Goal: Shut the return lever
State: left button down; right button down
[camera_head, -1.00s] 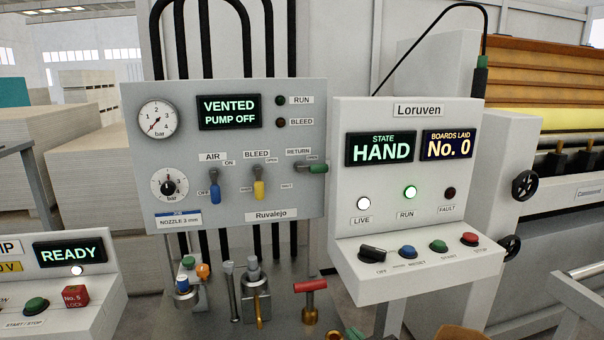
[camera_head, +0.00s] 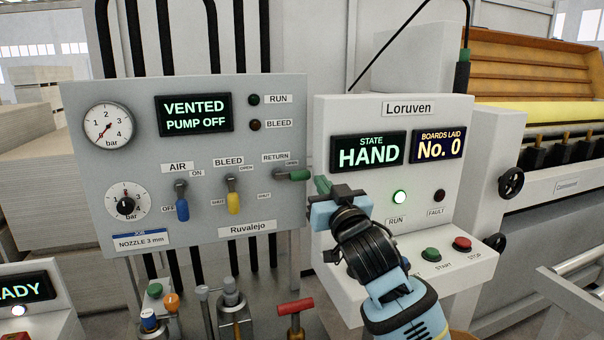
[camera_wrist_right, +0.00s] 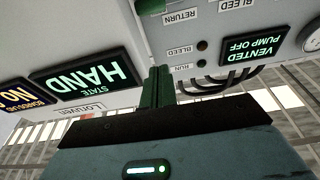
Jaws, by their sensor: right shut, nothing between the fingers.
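The return lever (camera_head: 298,175) has a green handle and sticks out horizontally to the right from the grey Ruvalejo panel (camera_head: 290,215), below the RETURN label. Its SHUT label is lower down, below the pivot. My right gripper (camera_head: 321,184) has green fingers, which are shut and empty just right of the handle's end, with a small gap seen in the head view. In the right wrist view the shut fingers (camera_wrist_right: 158,84) point toward the panel, and the green handle (camera_wrist_right: 150,6) shows at the top edge. My left gripper is not in view.
The blue air lever (camera_head: 181,205) and yellow bleed lever (camera_head: 232,200) hang down to the left. The white Loruven box (camera_head: 330,115) stands close behind and right of my gripper, with buttons on its sloped shelf. A red-handled valve (camera_head: 295,307) and other fittings stand below.

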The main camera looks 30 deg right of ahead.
aim_at(304, 173)
jog(key=w+d, duration=0.1)
jog(key=w, duration=0.2)
jog(key=w+f, duration=0.1)
jog(key=w, duration=0.3)
jog(key=w+d, duration=0.1)
jog(key=w, duration=0.3)
jog(key=shift+w+d+f+p, duration=0.15)
jog(key=shift+w+d+p, duration=0.05)
jog(key=shift+d+p, duration=0.15)
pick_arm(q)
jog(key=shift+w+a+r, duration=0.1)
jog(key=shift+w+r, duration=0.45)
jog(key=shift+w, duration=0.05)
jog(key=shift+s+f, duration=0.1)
pick_arm(e)
jog(key=shift+w+f, duration=0.1)
